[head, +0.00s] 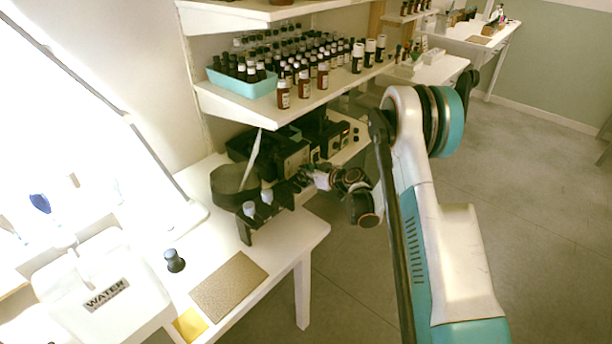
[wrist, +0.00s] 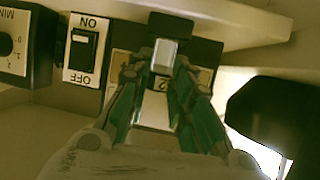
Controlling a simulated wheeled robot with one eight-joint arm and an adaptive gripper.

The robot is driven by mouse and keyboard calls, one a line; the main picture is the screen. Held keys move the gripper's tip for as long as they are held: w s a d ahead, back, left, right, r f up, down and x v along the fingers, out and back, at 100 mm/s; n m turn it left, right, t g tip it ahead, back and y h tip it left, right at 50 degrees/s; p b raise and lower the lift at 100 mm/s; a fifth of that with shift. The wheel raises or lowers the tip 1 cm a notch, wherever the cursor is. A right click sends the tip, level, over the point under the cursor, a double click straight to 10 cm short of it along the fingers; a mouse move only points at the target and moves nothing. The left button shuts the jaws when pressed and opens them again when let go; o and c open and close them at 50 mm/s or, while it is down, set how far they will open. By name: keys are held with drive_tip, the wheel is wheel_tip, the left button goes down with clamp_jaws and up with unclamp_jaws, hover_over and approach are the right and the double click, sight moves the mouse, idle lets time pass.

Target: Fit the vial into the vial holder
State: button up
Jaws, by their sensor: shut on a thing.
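My gripper (wrist: 162,72) is shut on a small pale, clear-looking vial (wrist: 163,55), gripped between its two fingertips in the wrist view. Behind the vial is a dark panel with a pale label marked 2; whether the vial touches it I cannot tell. In the head view my gripper (head: 304,180) is at the right end of a black rack (head: 245,232), which I take for the vial holder. White-topped vials (head: 249,208) stand in the rack's left part. The held vial is too small to make out in the head view.
Black devices (head: 292,158) stand behind the rack under a shelf of brown bottles (head: 283,95). The wrist view shows an ON/OFF switch (wrist: 83,51) and a dial box (wrist: 18,45) at left.

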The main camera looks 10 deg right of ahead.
drive_tip(key=shift+f, duration=0.1)
drive_tip(key=o, duration=0.9)
